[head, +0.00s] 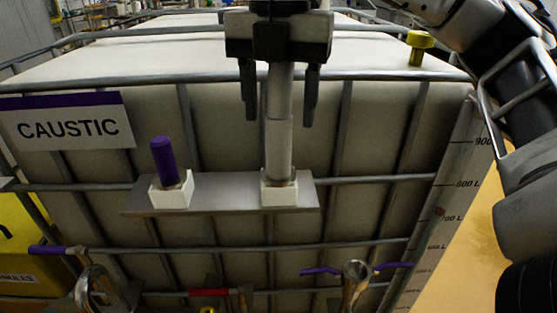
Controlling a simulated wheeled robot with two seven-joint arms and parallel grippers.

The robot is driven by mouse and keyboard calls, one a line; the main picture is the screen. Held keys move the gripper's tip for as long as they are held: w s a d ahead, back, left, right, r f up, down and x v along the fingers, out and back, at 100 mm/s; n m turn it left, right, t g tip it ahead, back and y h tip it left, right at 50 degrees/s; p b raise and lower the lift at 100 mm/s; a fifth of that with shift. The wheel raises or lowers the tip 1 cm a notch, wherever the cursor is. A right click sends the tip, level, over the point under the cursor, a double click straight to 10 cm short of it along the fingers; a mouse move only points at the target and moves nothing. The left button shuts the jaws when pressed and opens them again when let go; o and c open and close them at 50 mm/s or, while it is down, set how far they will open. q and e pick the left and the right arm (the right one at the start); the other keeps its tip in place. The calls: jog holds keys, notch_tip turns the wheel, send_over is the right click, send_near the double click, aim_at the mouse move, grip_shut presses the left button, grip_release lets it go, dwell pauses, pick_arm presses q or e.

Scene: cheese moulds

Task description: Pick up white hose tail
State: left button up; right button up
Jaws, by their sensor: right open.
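The white hose tail (279,140) is a pale upright cylinder standing in a white square socket (279,192) on a grey shelf plate (229,192). My right gripper (279,100) comes down over it from above. Its two dark fingers hang on either side of the hose tail's upper part, with gaps showing, so it is open. The gripper body hides the tail's top end. Whether a finger touches the tail cannot be told. My left gripper is out of view.
A purple tail (163,160) stands in another white socket (171,190) to the left. Behind is a caged white tank (385,135) with metal bars and a CAUSTIC sign (68,124). Purple-handled valves (356,270) sit below.

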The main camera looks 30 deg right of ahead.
aim_at(279, 158)
notch_tip(279, 158, down, 4)
jog(key=shift+w+f, duration=0.15)
jog(key=shift+f, duration=0.05)
jog(key=c, duration=1.2)
jog(key=shift+r, duration=0.15)
